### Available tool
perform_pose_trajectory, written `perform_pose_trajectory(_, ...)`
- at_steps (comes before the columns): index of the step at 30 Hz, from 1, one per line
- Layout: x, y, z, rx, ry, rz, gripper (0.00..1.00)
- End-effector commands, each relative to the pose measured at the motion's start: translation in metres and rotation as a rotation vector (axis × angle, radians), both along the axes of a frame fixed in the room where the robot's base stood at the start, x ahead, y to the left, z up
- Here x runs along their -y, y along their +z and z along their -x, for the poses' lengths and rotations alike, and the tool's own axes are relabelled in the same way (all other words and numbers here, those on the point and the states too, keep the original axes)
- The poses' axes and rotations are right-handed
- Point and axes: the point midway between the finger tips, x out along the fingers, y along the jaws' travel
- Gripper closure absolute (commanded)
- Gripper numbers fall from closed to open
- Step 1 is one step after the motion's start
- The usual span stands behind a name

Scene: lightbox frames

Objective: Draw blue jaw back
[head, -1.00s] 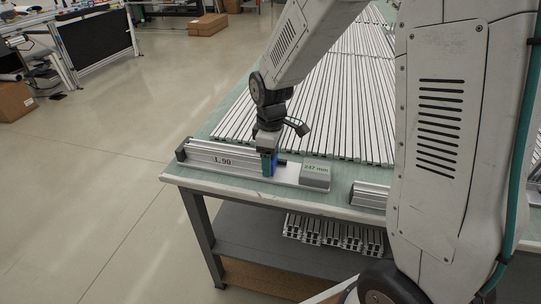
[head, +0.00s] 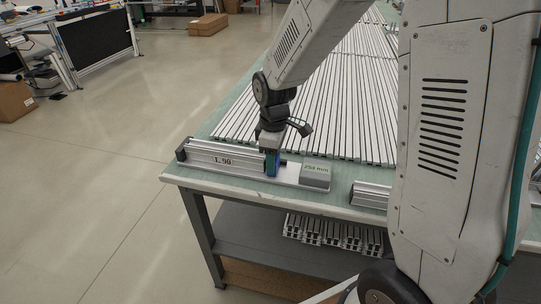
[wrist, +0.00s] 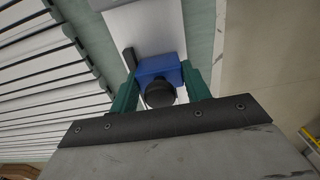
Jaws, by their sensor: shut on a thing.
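The blue jaw (head: 271,168) sits on a silver aluminium rail fixture (head: 205,156) near the table's front left corner. My gripper (head: 271,160) points down over it and is shut on it. In the wrist view, the green fingers of my gripper (wrist: 160,84) stand on both sides of the blue jaw (wrist: 158,68) and its round black knob (wrist: 159,93). A grey display box (head: 316,175) at the rail's right end reads about 25x mm; the last digit is hard to read. A label on the rail (head: 222,161) seems to read L 90.
Long aluminium profiles (head: 318,110) lie side by side behind the fixture. A short profile piece (head: 371,194) lies to its right. The table's front edge (head: 260,202) runs close in front. Bare floor (head: 110,130) lies to the left.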

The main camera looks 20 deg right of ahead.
Motion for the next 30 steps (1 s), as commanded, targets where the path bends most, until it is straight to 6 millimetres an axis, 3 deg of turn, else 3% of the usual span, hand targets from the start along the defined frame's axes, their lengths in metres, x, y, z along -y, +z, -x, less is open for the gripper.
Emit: perform_pose_trajectory(30,0.025,0.001,0.018,0.004,0.0,0.001,0.8)
